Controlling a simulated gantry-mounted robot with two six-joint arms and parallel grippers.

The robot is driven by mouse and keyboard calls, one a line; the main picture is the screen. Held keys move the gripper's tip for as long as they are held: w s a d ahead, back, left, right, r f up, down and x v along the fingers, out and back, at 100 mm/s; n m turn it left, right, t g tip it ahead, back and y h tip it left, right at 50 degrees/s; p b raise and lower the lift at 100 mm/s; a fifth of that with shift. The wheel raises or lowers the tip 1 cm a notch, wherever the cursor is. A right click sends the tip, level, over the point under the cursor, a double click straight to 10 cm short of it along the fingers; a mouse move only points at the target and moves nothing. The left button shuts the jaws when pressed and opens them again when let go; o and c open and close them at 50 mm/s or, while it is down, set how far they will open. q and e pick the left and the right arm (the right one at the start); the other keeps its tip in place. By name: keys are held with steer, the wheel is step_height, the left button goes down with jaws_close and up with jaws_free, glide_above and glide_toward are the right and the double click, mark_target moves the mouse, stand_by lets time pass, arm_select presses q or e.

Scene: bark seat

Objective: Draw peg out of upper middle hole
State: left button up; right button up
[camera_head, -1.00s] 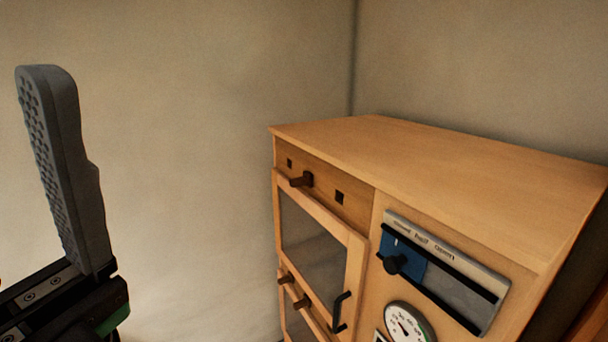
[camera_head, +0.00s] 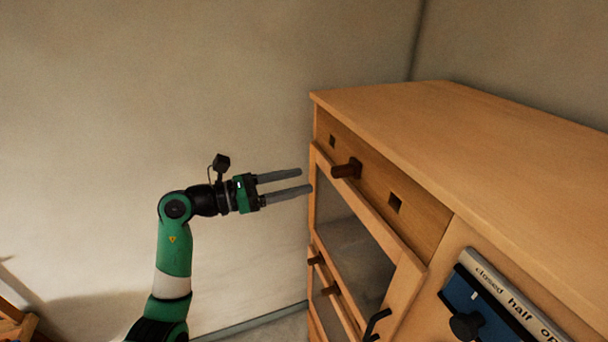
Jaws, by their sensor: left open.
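A brown peg (camera_head: 346,169) sticks out of the middle of the upper panel (camera_head: 371,184) on the wooden cabinet. An empty square hole shows on each side of it, one to the left (camera_head: 332,141) and one to the right (camera_head: 395,203). My left gripper (camera_head: 306,181) is open and empty, to the left of the cabinet front. Its two grey fingers point right, toward the peg, and appear apart from it. The hole behind the peg is hidden. My right gripper is not in view.
Below the panel is a glazed door (camera_head: 350,235) with a black handle (camera_head: 377,324). Lower pegs (camera_head: 330,289) stick out at the left. A blue slider (camera_head: 473,311) with a labelled plate is at the right.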

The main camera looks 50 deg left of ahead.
mark_target(332, 173)
arm_select(q)
steer(key=shift+x, duration=5.5)
steer(key=shift+c, duration=0.2)
jaws_close()
steer(key=shift+s, duration=0.1)
steer(key=v, duration=1)
steer(key=shift+r, duration=0.1)
